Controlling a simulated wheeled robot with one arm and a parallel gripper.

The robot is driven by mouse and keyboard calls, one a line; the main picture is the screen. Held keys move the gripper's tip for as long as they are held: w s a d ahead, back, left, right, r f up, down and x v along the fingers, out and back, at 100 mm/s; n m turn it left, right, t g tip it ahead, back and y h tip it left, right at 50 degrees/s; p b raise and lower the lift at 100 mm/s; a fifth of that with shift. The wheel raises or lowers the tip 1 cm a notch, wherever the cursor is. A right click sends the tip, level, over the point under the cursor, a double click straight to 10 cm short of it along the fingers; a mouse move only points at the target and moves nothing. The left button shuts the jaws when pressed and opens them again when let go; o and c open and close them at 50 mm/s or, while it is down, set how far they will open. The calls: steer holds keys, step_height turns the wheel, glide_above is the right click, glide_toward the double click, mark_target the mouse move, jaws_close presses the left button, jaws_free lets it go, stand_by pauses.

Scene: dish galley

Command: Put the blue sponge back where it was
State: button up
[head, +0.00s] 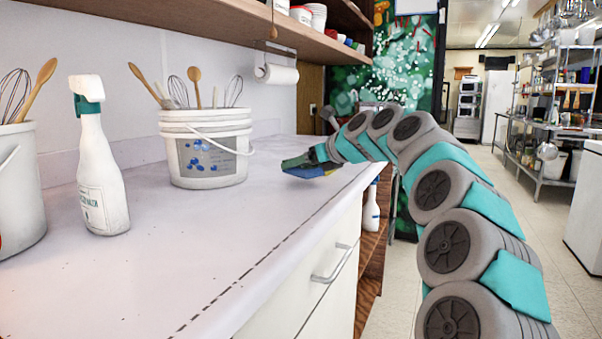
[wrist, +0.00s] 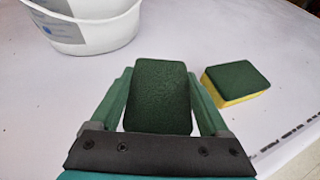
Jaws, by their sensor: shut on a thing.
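The blue sponge (head: 303,173) is in my gripper (head: 297,164), low over the far right part of the white counter. In the wrist view its dark green scouring top (wrist: 162,95) shows between the two fingers of my gripper (wrist: 161,88), which are shut on its sides. Its blue body is hidden there. I cannot tell whether it touches the counter. A yellow sponge (wrist: 236,82) with a green top lies on the counter to the right, apart from the held one. It shows in part behind my gripper in the head view (head: 331,171).
A white bucket (head: 205,155) with whisks and wooden spoons stands left of my gripper. A spray bottle (head: 100,165) and another bucket (head: 22,185) stand farther left. The counter's (head: 190,250) near part is clear; its front edge runs close right of the sponges.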

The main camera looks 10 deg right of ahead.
steer(key=shift+f, duration=1.2)
steer(key=o, duration=1.1)
steer(key=shift+f, duration=0.1)
steer(key=shift+o, duration=0.2)
steer(key=v, duration=1.2)
